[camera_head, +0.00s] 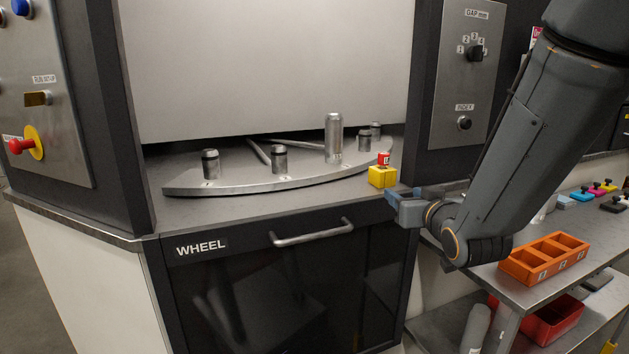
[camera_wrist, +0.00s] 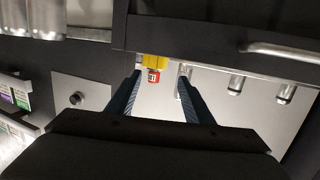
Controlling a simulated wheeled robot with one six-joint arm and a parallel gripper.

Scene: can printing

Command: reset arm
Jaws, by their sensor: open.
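My gripper (camera_head: 400,205) is at the front right edge of the machine counter, beside the yellow block. In the wrist view my gripper (camera_wrist: 160,78) has its two dark fingers apart with nothing held. A yellow block (camera_head: 382,177) with a small red piece (camera_head: 383,158) on top stands on the counter's right front corner. In the wrist view the yellow block (camera_wrist: 156,61) and red piece (camera_wrist: 153,76) appear upside down, beyond and between the fingertips. My arm reaches in from the upper right.
The wheel plate (camera_head: 270,184) carries several metal posts and a tall silver can (camera_head: 334,138). A drawer handle (camera_head: 312,232) sticks out below the counter. An orange divided tray (camera_head: 543,258) is on the right shelf, with a red bin (camera_head: 553,320) lower down.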

